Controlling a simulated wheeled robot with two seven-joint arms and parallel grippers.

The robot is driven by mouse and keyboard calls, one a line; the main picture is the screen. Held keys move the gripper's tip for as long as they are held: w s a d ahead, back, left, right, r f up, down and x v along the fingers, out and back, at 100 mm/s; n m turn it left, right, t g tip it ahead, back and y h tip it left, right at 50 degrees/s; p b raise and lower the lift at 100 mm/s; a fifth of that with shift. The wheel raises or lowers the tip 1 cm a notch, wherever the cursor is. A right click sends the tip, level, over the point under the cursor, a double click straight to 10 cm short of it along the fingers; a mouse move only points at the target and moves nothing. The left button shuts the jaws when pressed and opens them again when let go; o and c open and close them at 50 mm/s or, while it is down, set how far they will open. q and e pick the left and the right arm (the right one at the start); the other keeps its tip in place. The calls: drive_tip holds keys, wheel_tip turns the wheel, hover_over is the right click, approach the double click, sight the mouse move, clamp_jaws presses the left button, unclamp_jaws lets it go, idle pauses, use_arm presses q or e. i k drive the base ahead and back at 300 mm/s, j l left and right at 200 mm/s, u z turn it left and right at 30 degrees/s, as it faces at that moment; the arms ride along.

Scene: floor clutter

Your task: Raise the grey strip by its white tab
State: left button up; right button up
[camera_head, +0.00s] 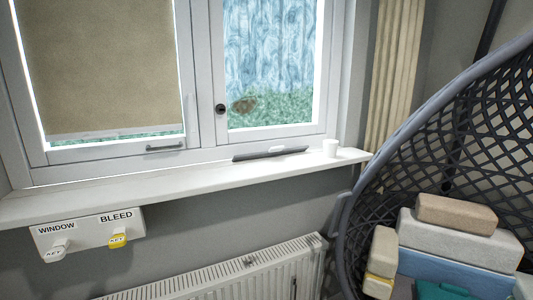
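A dark grey strip (250,155) lies along the white windowsill, in front of the right window pane. A small white tab (276,149) shows on its upper side near the middle. The strip looks low and flat against the sill; whether any part of it is lifted is too small to tell. Neither of my grippers shows in the head view, so nothing is seen touching the strip or the tab.
A white box (88,232) labelled WINDOW and BLEED hangs under the sill with two key tags. A radiator (225,280) is below. A hanging chair (385,165) with cushions fills the right.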

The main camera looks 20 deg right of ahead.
sight(273, 151)
drive_tip(key=z, duration=0.4)
drive_tip(key=i+l+z, duration=0.1)
drive_tip(key=l+z, duration=0.35)
drive_tip(key=i+l+z, duration=0.1)
drive_tip(key=l+z, duration=0.2)
drive_tip(key=z, duration=0.15)
drive_tip(key=i+l+z, duration=0.2)
drive_tip(key=z, duration=0.2)
drive_tip(key=l, duration=0.1)
